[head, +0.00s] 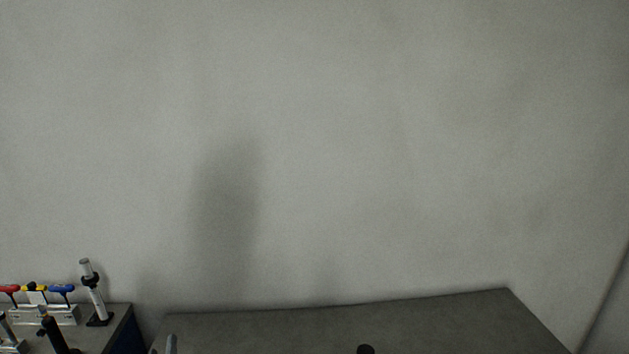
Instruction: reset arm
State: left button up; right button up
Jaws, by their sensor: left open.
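Only a little of my left gripper seems to show. A grey rounded tip at the bottom edge, left of centre, looks like part of this gripper (168,346); the rest is cut off below the picture. It is open, and nothing shows between its fingers. It appears in front of the left end of a dark grey bench top (430,318). My right gripper is not in view.
At lower left, a second bench (118,318) carries a rack (62,315) of red, yellow and blue handled tools and a metal post (96,298) on a black base. A black knob (366,349) shows at the bottom edge. A bare grey wall (380,150) fills the background.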

pick_arm(q)
jog(key=s+d+f+m+g+h, duration=0.3)
jog(key=s+d+m+g+h, duration=0.2)
jog(key=s+d+m+h, duration=0.5)
jog(key=s+d+m+g+y, duration=0.1)
jog(key=s+d+g+y, duration=0.2)
jog(key=s, duration=0.6)
jog(key=s+d+m+g+y, duration=0.15)
jog(key=s+g, duration=0.25)
jog(key=s, duration=0.5)
notch_tip(320, 180, down, 32)
jog(key=s+g+b, duration=0.2)
jog(key=b, duration=0.9)
jog(key=s+f+b, duration=0.3)
jog(key=s+f, duration=0.2)
jog(key=f, duration=0.3)
jog(key=s+a+f+b, duration=0.1)
jog(key=s+f+b, duration=0.2)
jog(key=f, duration=0.6)
jog(key=s+a+f+g+b, duration=0.1)
jog(key=s+f+b, duration=0.3)
jog(key=s+f, duration=0.4)
jog(key=shift+a+f, duration=0.15)
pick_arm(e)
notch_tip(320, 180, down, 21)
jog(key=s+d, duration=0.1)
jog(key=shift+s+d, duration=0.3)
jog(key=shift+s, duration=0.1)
